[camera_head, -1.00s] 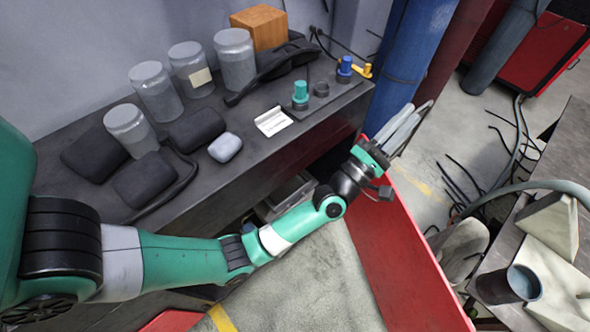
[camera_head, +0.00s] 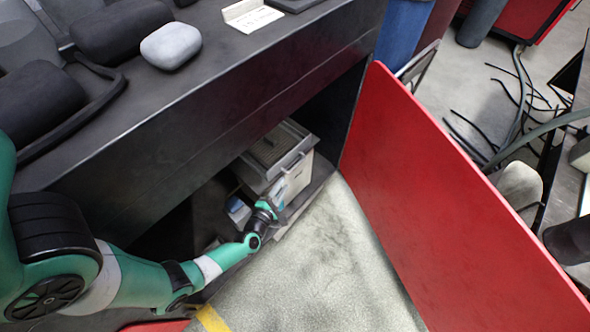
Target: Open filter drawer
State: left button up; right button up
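A grey-and-white box-like unit (camera_head: 285,165) with a label on its front sits inside the open lower bay of the dark bench. It looks like the filter drawer, but I cannot tell how far it is pulled out. My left gripper (camera_head: 277,217) is low, just in front of the unit's lower front. Its fingers are small and partly hidden by the wrist, so I cannot tell whether they are open or touching the unit. My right gripper is not in view.
The red door (camera_head: 440,190) stands swung open right of the bay. Bare concrete floor (camera_head: 320,265) lies in front.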

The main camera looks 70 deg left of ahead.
aim_at(295, 166)
pick_arm(q)
jog(key=b+x, duration=0.5)
jog(key=x, duration=0.5)
jog(key=shift+f, duration=0.15)
jog(key=shift+w+a, duration=0.35)
jog(key=shift+w, duration=0.15)
grip_shut()
dwell(0.5)
